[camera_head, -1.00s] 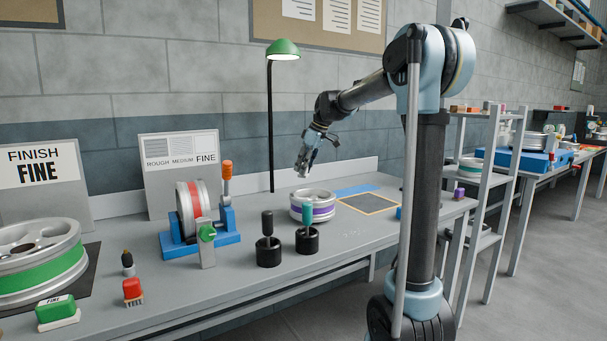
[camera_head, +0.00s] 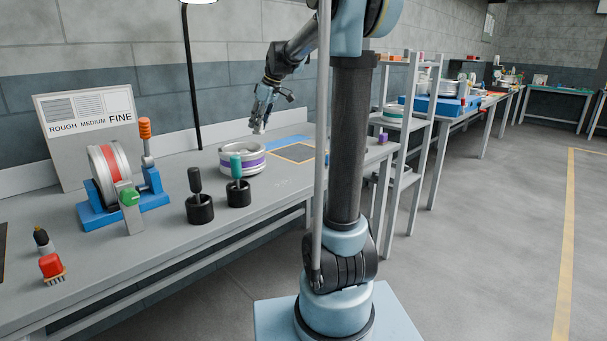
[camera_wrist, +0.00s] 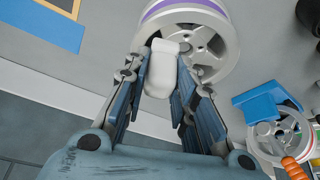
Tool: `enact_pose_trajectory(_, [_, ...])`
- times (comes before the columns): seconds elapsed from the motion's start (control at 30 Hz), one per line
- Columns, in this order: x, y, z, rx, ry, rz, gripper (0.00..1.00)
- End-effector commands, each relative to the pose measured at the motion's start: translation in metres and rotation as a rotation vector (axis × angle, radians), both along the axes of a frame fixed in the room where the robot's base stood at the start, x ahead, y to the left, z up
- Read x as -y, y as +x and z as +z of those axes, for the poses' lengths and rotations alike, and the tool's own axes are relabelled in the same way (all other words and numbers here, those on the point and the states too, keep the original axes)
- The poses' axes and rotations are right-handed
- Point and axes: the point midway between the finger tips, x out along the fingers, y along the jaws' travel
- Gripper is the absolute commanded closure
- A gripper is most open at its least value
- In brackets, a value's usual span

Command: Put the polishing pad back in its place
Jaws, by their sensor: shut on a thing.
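My gripper (camera_head: 262,118) is above the workbench, over the far side of the purple-banded wheel (camera_head: 236,161). In the wrist view, my gripper (camera_wrist: 163,62) is shut on a white, rounded object (camera_wrist: 158,78), which I take to be the polishing pad. The pad (camera_head: 258,128) shows small and pale below the fingers in the head view. The purple-banded wheel (camera_wrist: 222,42) lies beyond the fingertips in the wrist view. The pad looks clear of the wheel and bench, but the exact gap is unclear. I cannot tell which spot is the pad's place.
Two handled tools stand in black holders (camera_head: 200,210). A red-banded wheel (camera_head: 107,172) sits on a blue stand (camera_head: 95,216). A red brush (camera_head: 52,268) lies front left. Shelves (camera_head: 412,115) stand beyond.

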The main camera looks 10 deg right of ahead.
Motion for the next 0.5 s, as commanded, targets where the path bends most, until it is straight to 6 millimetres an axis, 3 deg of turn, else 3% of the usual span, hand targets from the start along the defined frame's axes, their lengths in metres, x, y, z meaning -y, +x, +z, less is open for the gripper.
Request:
enact_pose_trajectory(0.03, [0.019, -0.005, -0.003, 0.0, 0.0, -0.034, 0.94])
enact_pose_trajectory(0.2, [0.073, -0.021, -0.014, 0.002, 0.001, -0.132, 0.94])
enact_pose_trajectory(0.5, [0.151, -0.059, -0.033, 0.003, 0.002, -0.292, 0.94])
